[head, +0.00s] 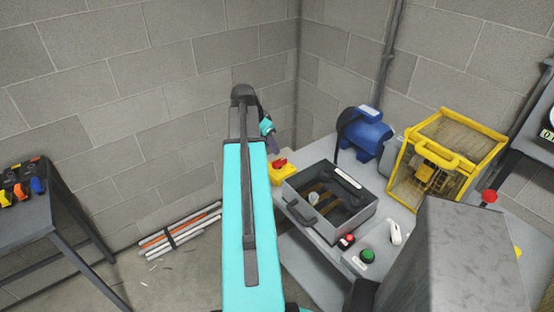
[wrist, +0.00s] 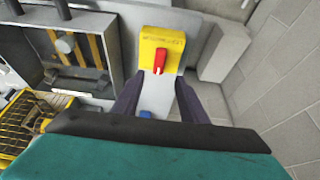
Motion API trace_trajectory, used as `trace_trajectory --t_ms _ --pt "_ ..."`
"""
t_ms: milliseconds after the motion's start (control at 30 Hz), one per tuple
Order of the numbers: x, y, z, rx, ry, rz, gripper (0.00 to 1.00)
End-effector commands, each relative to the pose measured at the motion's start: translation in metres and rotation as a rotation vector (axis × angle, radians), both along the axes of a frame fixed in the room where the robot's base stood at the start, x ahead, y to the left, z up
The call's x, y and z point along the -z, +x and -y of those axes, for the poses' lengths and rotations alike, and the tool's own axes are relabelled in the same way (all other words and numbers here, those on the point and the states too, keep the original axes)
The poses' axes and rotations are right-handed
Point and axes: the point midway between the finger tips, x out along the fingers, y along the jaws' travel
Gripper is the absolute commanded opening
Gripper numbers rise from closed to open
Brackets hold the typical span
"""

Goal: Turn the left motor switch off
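The left motor switch is a yellow box (head: 283,174) with a red handle (head: 280,163), at the left back of the grey bench. In the wrist view the yellow box (wrist: 170,37) is at top centre, and its red handle (wrist: 160,60) points down in the picture. Lettering on the box is too small to read. My gripper (wrist: 160,82) is open, with its two dark fingers apart and pointing at the box. The handle lies in line with the gap between them, and nothing is held. In the head view my gripper (head: 272,142) is just above the switch, partly hidden by my arm.
A grey open box (head: 340,210) stands right of the switch, with a blue motor (head: 365,130) behind. A yellow cage (head: 448,160) is further right. Red (head: 347,240) and green (head: 367,256) buttons sit in front. Block walls are close behind and left.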

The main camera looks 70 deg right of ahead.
Motion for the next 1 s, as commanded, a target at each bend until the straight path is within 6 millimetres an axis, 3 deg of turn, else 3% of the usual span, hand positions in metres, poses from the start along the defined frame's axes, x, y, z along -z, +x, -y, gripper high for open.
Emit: trace_trajectory --t_ms 1000 --pt "0.084 -0.018 0.029 -0.001 0.000 0.000 0.39"
